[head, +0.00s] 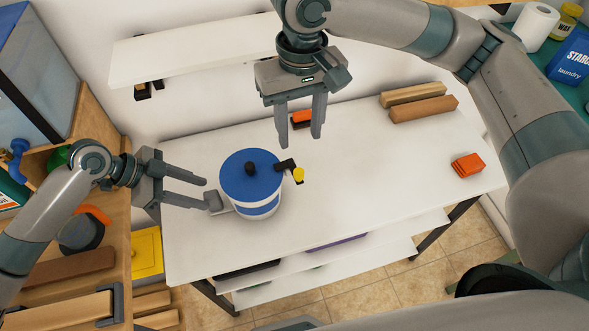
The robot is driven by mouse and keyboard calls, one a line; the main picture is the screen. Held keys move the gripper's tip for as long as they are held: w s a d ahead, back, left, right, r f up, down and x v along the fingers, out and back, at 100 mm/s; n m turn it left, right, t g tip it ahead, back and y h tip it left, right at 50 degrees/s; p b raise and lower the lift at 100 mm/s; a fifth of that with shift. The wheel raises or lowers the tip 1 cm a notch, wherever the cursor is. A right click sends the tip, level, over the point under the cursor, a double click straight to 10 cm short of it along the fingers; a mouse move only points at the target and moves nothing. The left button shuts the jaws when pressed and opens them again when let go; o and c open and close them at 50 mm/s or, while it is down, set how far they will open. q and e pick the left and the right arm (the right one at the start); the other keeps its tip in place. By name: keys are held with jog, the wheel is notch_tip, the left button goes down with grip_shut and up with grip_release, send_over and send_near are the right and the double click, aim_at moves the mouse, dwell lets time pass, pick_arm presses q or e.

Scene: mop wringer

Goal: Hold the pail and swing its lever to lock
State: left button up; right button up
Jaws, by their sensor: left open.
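A white pail (262,209) with a blue lid (238,178) and a black knob stands upright on the white table. A black lever (285,165) with a yellow end sticks out from its right side. A grey grip (213,200) sticks out from its left side. My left gripper (206,194) is open at the pail's left, its fingers pointing at the grey grip; I cannot tell whether they touch it. My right gripper (299,139) points down, open and empty, above the table behind the lever, apart from it.
An orange block (301,117) lies behind my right gripper. Brown bars (423,108) lie at the table's back right, and an orange stack (467,165) at its right edge. A wall shelf (190,50) hangs behind. The table's middle right is clear. A wooden shelf unit stands left.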

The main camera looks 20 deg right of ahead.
pick_arm(q)
jog(key=v, duration=0.8)
jog(key=shift+a+r, duration=0.25)
jog(key=shift+a, duration=0.05)
jog(key=shift+s, duration=0.15)
